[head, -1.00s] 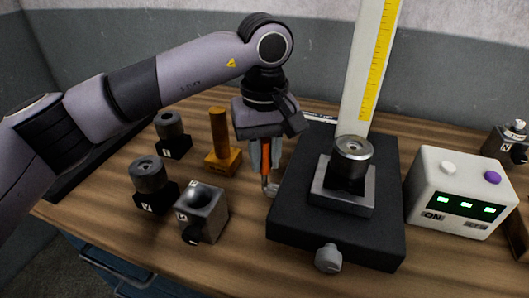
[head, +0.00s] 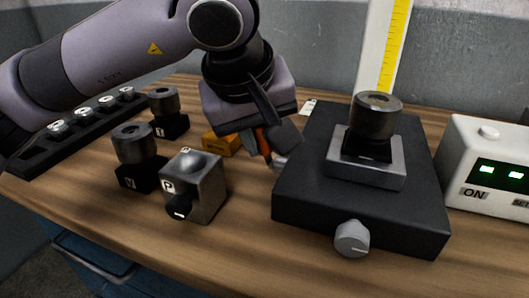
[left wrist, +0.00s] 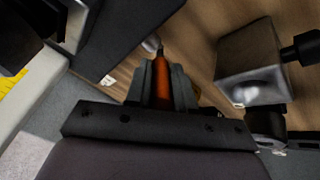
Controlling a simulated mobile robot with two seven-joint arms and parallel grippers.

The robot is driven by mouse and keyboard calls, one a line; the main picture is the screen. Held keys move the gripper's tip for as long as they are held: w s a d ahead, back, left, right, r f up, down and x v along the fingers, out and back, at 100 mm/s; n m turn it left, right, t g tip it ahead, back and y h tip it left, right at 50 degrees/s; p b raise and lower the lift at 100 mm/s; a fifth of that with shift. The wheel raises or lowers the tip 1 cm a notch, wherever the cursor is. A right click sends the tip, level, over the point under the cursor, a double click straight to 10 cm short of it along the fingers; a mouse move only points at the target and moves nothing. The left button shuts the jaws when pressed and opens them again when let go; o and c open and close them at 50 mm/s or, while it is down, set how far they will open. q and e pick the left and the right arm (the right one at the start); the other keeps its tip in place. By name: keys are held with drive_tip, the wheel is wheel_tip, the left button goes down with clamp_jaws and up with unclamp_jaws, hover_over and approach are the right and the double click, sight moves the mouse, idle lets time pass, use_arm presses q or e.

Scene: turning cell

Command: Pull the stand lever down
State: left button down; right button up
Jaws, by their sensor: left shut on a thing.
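The stand has a black base (head: 300,200) with a grey block on top and a pale column (head: 374,60) with a yellow scale behind. Its lever (head: 262,141) has an orange grip and a metal end beside the left side of the base. My left gripper (head: 262,148) is tilted and shut around the orange grip, its fingers partly hiding it. In the left wrist view the orange grip (left wrist: 161,80) lies between the two fingers, with the metal end beyond them. My right gripper is not in view.
A metal block marked P (head: 205,182) and dark round-topped pieces (head: 133,143) stand left of the gripper. An orange-brown block (head: 222,143) is partly hidden behind it. A white box with green displays (head: 490,165) stands right. Bare wood lies in front.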

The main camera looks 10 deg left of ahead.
use_arm(q)
drive_tip(key=shift+s+a+f+t+b, duration=0.2)
drive_tip(key=shift+s+t+b, duration=0.45)
drive_tip(key=shift+b, duration=0.8)
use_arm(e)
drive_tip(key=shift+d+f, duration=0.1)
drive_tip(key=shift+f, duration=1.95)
use_arm(q)
drive_tip(key=shift+w, duration=0.25)
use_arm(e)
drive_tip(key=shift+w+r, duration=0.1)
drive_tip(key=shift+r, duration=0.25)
use_arm(q)
drive_tip(key=c, duration=1)
unclamp_jaws()
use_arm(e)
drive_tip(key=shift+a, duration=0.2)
use_arm(q)
drive_tip(key=shift+s, duration=0.1)
drive_tip(key=shift+p+v, duration=0.45)
drive_tip(key=shift+v, duration=3.1)
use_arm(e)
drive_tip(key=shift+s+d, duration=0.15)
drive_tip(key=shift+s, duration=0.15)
